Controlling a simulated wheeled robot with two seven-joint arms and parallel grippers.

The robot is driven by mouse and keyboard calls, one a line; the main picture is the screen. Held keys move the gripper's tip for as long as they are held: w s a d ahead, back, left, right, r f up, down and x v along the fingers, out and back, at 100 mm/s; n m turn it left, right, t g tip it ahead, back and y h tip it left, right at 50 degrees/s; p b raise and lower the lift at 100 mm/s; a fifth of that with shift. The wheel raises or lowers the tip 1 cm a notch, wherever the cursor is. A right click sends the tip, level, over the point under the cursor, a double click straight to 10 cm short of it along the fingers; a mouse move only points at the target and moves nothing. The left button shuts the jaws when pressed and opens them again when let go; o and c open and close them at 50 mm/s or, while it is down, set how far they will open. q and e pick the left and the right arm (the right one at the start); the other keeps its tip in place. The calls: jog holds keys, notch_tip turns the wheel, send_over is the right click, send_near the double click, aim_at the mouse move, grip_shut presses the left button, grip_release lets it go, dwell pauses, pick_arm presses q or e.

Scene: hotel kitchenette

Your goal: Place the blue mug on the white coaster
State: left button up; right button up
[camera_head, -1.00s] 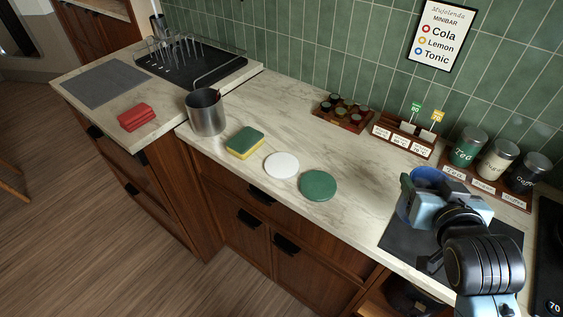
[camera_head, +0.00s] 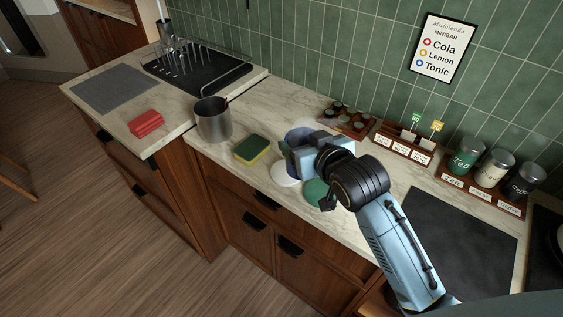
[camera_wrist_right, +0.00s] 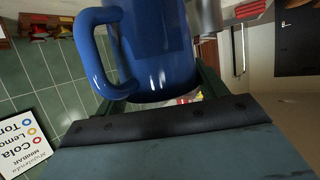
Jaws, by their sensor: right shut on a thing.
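The blue mug (camera_head: 297,137) is held in my right gripper (camera_head: 296,152), partly hidden by the gripper and wrist. In the right wrist view the mug (camera_wrist_right: 160,52) fills the upper middle, with its handle to the left. The white coaster (camera_head: 284,179) lies on the counter, partly covered in the picture by the gripper. The mug appears just above and behind the coaster; I cannot tell the exact gap. My left gripper is not in view.
A green coaster (camera_head: 315,191) lies right of the white one, partly behind my wrist. A yellow-green sponge (camera_head: 251,149) and a steel pot (camera_head: 213,120) stand to the left. Spice jars, a sign rack and canisters (camera_head: 493,158) line the wall. The dark mat (camera_head: 458,240) is bare.

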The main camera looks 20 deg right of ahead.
jog(key=w+a+r+n+y+p, duration=0.1)
jog(key=w+a+r+y+p, duration=0.1)
jog(key=w+r+p, duration=0.3)
pick_arm(q)
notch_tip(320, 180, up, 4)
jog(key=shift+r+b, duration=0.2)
jog(key=shift+b, duration=0.7)
pick_arm(e)
jog(key=f, duration=0.7)
jog(key=w+f, duration=0.1)
jog(key=f, duration=0.3)
jog(key=shift+d+f, duration=0.15)
jog(key=shift+f, duration=0.2)
jog(key=shift+f, duration=0.1)
jog(key=o, duration=1.8)
jog(key=shift+f, duration=0.1)
jog(key=shift+s+r, duration=0.1)
jog(key=shift+r, duration=0.1)
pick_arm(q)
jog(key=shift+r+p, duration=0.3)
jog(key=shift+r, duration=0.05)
pick_arm(e)
jog(key=v, duration=1.1)
jog(key=shift+s+r, duration=0.3)
